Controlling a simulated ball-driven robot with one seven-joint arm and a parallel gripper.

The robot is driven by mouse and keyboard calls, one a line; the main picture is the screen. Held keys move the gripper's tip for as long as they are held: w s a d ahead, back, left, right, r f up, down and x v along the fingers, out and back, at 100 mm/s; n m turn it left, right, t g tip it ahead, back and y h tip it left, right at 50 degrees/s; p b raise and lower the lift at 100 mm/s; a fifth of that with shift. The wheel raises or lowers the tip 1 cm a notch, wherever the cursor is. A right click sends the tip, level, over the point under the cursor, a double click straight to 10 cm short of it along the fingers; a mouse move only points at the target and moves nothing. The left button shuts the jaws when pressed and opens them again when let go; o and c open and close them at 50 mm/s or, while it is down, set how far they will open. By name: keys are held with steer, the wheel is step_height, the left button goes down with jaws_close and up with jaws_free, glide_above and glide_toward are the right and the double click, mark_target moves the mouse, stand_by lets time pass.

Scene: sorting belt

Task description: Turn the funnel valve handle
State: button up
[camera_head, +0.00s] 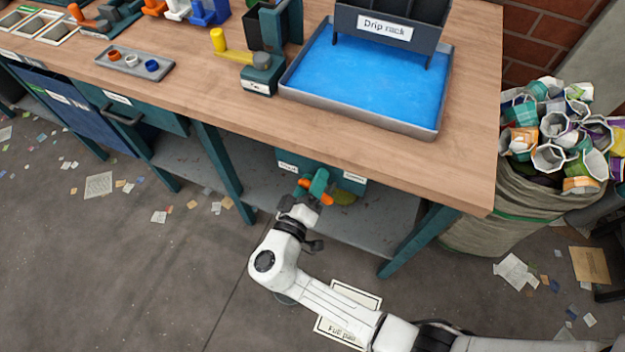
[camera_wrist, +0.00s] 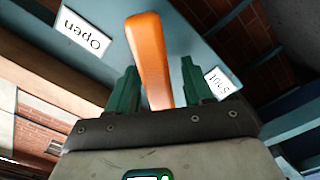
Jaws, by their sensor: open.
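The orange funnel valve handle (camera_wrist: 150,55) stands out in the wrist view in front of a teal panel. My gripper (camera_wrist: 159,68) is open, with one dark green finger on each side of the handle's lower part and a visible gap on both sides. In the head view my gripper (camera_head: 316,186) is under the table's front edge, and bits of the orange handle (camera_head: 303,183) show beside it. A white "Open" label (camera_wrist: 83,30) is left of the handle in the wrist view and a "Shut" label (camera_wrist: 219,83) is right of it. The funnel itself cannot be made out.
The wooden tabletop (camera_head: 200,75) overhangs the valve, with a grey lower shelf (camera_head: 375,215) below. Teal table legs (camera_head: 415,242) stand either side. A blue drip tray (camera_head: 365,108) sits on top. A sack of cups (camera_head: 545,200) is at right. The floor at left is mostly open, with paper scraps.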

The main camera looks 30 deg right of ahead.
jaws_close()
stand_by(0.5)
